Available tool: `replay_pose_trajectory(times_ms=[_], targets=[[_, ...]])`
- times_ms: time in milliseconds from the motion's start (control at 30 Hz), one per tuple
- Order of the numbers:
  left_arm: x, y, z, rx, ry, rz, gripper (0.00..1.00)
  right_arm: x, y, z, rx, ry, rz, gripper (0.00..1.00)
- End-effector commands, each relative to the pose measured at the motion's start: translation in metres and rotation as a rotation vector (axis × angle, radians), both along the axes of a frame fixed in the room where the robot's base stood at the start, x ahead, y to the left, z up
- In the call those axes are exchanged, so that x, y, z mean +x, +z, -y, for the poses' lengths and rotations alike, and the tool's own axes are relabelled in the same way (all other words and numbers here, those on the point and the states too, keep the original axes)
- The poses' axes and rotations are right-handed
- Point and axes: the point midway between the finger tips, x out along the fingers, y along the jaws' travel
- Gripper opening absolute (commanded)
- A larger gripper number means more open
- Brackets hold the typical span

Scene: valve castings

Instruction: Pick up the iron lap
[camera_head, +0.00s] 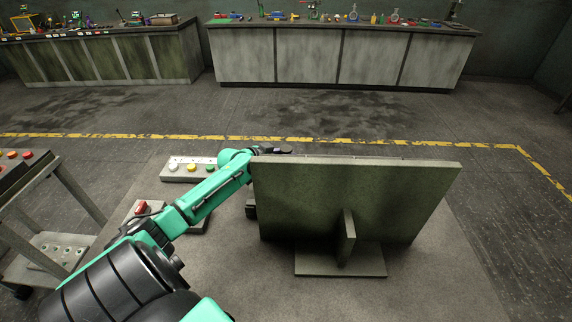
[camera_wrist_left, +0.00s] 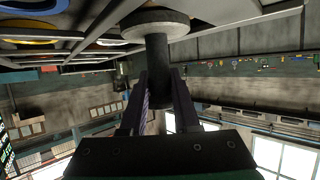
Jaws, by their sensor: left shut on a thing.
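In the left wrist view, the iron lap (camera_wrist_left: 156,50) is a dark stem ending in a broad, worn grey disc. My left gripper (camera_wrist_left: 158,88) has its two fingers on either side of the stem and is shut on it. The disc end points away from the gripper, close to a dark framed surface; I cannot tell whether it touches. In the head view, the left gripper (camera_head: 275,150) reaches past the upper left edge of an upright panel, which hides the lap. My right gripper is not in view.
The upright grey panel (camera_head: 350,205) on a foot stands in front of the gripper. A button box (camera_head: 188,170) and a red switch (camera_head: 142,208) lie beside my left arm. A cart (camera_head: 40,190) stands at left. Benches (camera_head: 340,55) line the back; the floor between is clear.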

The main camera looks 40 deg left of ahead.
Motion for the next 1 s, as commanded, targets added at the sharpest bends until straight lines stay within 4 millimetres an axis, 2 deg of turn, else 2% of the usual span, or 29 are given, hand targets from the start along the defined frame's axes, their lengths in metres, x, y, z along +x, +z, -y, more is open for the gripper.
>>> replay_pose_trajectory(times_ms=[1000], targets=[[0.0011, 0.0054, -0.0007, 0.002, 0.001, 0.008, 0.0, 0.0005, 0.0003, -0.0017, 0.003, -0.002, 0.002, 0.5]])
